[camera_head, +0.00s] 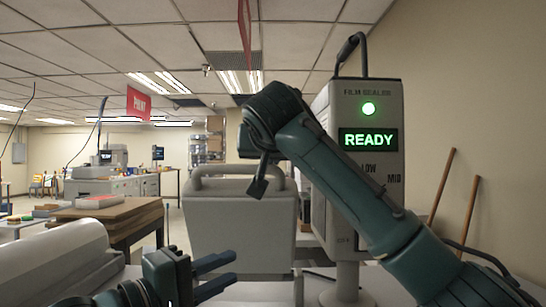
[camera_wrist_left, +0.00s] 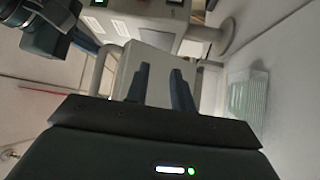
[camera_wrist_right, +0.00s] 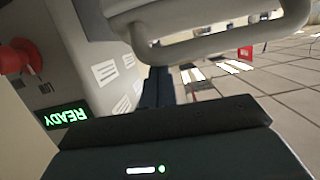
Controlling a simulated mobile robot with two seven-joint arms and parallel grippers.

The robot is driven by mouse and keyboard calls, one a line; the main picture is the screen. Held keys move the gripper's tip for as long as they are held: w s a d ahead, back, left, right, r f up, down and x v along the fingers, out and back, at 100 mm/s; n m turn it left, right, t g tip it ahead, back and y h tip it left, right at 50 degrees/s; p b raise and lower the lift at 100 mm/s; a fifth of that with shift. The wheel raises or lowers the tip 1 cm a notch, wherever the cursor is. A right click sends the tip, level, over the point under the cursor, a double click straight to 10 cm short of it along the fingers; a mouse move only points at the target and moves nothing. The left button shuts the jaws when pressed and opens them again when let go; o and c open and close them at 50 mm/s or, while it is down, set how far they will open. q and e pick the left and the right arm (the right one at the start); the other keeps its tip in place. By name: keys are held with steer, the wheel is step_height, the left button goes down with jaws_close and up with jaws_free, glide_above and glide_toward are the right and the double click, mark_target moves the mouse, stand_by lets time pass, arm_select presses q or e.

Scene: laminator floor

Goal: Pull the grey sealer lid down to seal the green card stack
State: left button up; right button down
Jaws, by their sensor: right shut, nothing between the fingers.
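The grey sealer lid (camera_head: 238,235) stands raised in the middle of the head view, with its bar handle (camera_head: 238,170) along the top. My right gripper (camera_head: 258,188) is shut and empty, pointing down at the handle's right part; contact cannot be told. In the right wrist view the handle (camera_wrist_right: 222,45) crosses just beyond the shut fingers (camera_wrist_right: 157,80). My left gripper (camera_head: 234,267) is open and empty, low in front of the lid. In the left wrist view its fingers (camera_wrist_left: 160,85) show apart before the lid (camera_wrist_left: 152,62). The green card stack (camera_wrist_left: 248,97) lies right of them; the head view hides it.
A wall closes the right side.

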arm_select(q)
steer(key=o, duration=0.3)
